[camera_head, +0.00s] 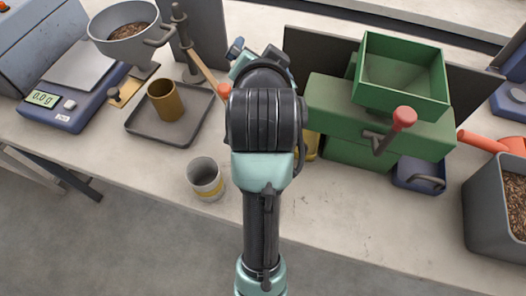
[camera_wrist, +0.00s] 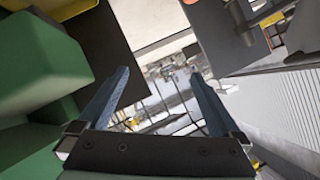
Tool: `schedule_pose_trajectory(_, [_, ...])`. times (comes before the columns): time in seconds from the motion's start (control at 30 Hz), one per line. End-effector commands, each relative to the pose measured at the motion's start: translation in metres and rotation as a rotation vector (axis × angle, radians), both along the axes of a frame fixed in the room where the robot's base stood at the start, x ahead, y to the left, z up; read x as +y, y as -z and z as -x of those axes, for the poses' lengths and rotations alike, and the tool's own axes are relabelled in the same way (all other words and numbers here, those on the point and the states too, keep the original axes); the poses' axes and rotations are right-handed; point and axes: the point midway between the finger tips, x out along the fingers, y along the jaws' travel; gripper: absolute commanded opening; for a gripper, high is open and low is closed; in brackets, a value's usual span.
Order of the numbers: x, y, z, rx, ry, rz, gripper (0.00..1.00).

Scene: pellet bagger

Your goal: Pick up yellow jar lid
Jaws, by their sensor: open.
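My gripper (camera_wrist: 160,76) is open in the wrist view, with two blue-grey fingers spread wide and nothing between them. In the head view my arm hides most of it. A yellow thing (camera_head: 311,146) shows partly behind my arm, against the left side of the green machine; it may be the yellow jar lid, but too little shows to tell. A yellow edge (camera_wrist: 68,9) also shows at the top left of the wrist view, outside the fingers; I cannot tell what it belongs to.
The green machine (camera_head: 335,95) with a red-knobbed crank stands right of my arm. A grey cup with a yellow band (camera_head: 205,176) stands on the bench. A tray (camera_head: 140,126) with a brown cup and a scale (camera_head: 66,105) are left. Bare bench (camera_head: 330,205) lies in front.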

Motion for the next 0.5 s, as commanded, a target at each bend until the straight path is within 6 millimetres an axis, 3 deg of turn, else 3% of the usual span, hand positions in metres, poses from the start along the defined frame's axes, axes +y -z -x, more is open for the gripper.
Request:
schedule_pose_trajectory(0.03, [0.000,-0.008,0.004,0.074,0.014,-0.026,1.00])
schedule_pose_trajectory(0.27, [0.000,0.018,0.039,0.399,0.109,-0.145,1.00])
schedule_pose_trajectory(0.5, [-0.001,0.030,0.098,0.736,0.252,-0.235,1.00])
